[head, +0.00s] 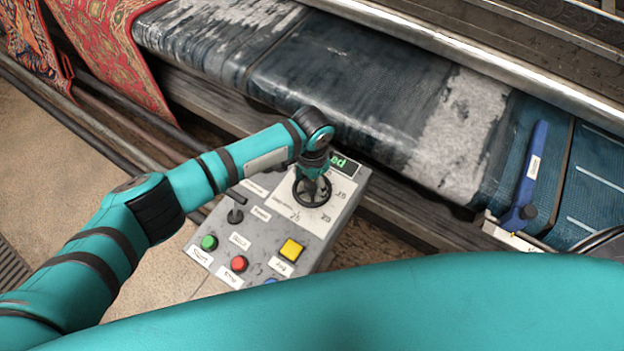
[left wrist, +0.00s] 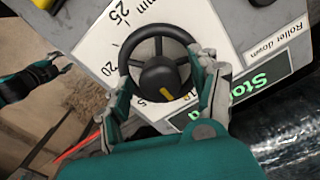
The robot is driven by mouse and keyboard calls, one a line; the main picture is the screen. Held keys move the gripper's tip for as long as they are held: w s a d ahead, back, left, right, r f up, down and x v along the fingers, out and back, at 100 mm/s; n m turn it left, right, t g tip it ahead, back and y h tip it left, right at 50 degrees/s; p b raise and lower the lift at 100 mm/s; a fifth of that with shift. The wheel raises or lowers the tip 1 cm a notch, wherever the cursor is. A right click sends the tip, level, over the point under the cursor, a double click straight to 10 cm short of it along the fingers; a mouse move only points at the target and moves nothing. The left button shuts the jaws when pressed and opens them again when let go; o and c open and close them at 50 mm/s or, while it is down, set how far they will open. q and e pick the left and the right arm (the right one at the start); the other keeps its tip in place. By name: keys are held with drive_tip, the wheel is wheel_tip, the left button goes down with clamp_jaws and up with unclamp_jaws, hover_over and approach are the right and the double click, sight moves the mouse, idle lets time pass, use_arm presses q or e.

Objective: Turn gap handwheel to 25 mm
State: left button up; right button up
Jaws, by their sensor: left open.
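The gap handwheel (head: 311,191) is a black spoked wheel on a white dial plate of the grey control panel (head: 222,245). My left gripper (head: 315,166) is over the wheel. Its open fingers (left wrist: 160,95) stand on either side of the rim; whether they touch it I cannot tell. What looks like my right gripper (left wrist: 62,63) shows at the left; its jaw state is unclear.
The panel has a lever (head: 235,214), a green button (head: 209,242), a red button (head: 239,263) and a yellow button (head: 291,250). A wet roller bed (head: 350,90) lies behind the panel. A blue-handled lever (head: 530,175) stands at the right. A red rug (head: 115,50) hangs at the back left.

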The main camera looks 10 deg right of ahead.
use_arm(q)
drive_tip(key=shift+c, duration=0.5)
drive_tip(key=c, duration=1.1)
